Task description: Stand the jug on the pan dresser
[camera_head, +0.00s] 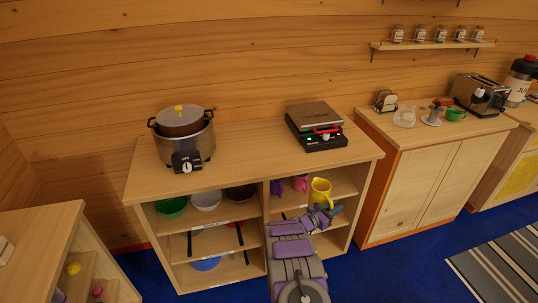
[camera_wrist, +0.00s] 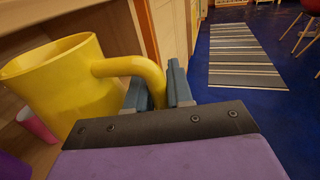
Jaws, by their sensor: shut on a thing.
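The yellow jug (camera_head: 320,190) is upright at the right-hand upper opening of the pan dresser (camera_head: 250,155). My gripper (camera_head: 328,212) is shut on the jug's handle; the wrist view shows the handle between the blue-grey fingers (camera_wrist: 158,88) and the jug's body (camera_wrist: 65,85) to their left. I cannot tell whether the jug's base touches the shelf. The dresser is a light wood unit with open shelves holding bowls and pans. Its top is bare between the two appliances. My arm hides part of the lower right shelves.
A cooker pot (camera_head: 184,138) stands on the dresser top at left, a black grill (camera_head: 316,128) at right. Pink (camera_head: 300,184) and purple (camera_head: 277,187) cups are beside the jug. A cabinet (camera_head: 425,185) with a toaster (camera_head: 478,95) stands to the right. Blue floor lies open in front.

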